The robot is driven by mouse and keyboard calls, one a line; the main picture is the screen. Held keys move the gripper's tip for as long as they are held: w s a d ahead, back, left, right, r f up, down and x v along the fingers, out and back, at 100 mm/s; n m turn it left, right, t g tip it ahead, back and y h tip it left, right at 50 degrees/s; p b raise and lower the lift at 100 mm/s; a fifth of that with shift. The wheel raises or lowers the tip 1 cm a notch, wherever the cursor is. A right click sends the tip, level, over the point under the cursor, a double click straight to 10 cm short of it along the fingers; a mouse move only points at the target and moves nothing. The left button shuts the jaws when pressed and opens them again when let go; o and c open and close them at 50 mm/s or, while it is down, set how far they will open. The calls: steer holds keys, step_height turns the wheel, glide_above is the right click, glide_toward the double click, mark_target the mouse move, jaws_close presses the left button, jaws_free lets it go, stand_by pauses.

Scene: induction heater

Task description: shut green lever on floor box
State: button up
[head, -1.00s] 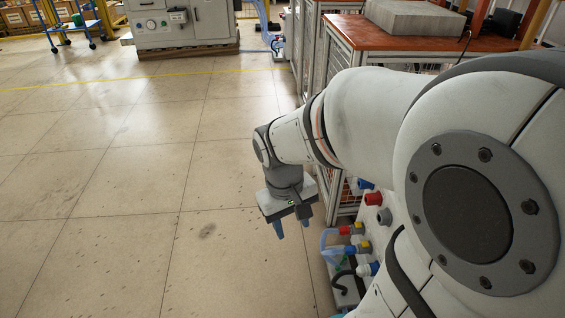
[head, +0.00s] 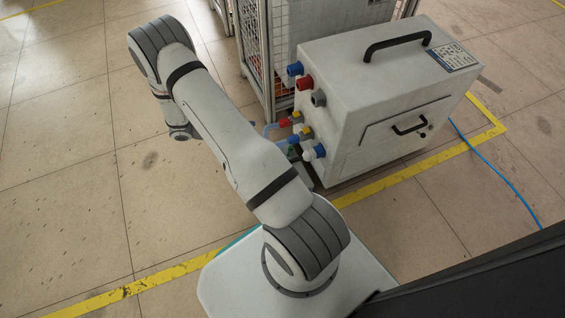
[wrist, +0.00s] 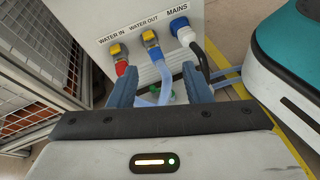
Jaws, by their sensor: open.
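A small green part (wrist: 180,96), possibly the green lever, shows low between my fingers in the wrist view, beside blue hoses (wrist: 163,82). It is too small to tell whether it is open or shut. In the head view a bit of green (head: 291,151) shows by the hoses at the foot of the white cabinet (head: 345,100). The floor box itself is mostly hidden. My gripper (wrist: 161,90) is open, its two blue fingers apart on either side of the hoses, with nothing seen held.
The cabinet's side has yellow-handled water connectors (wrist: 150,40) and a blue mains plug (wrist: 180,28) with a black cable. A wire-mesh cage (head: 262,50) stands behind. A yellow floor line (head: 385,182) passes the cabinet. Open floor (head: 70,150) lies left.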

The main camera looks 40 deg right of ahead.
steer(key=s+d+f+n+t+h, duration=0.1)
steer(key=f+n+t, duration=0.1)
steer(key=f, duration=0.6)
steer(key=s+d+f+n+t+h, duration=0.1)
steer(key=f+n, duration=0.3)
steer(key=f, duration=0.4)
steer(key=s+d+f+n+t+h+b, duration=0.1)
steer(key=s+f+n+t+h, duration=0.1)
steer(key=f, duration=0.6)
steer(key=shift+s+f+n+t+h, duration=0.2)
steer(key=shift+n+t+h, duration=0.2)
steer(key=shift+n+h, duration=0.25)
steer(key=shift+d+f, duration=0.15)
steer(key=shift+d, duration=0.1)
steer(key=shift+d+b, duration=1.1)
steer(key=shift+d, duration=2.5)
steer(key=shift+c, duration=0.6)
jaws_close()
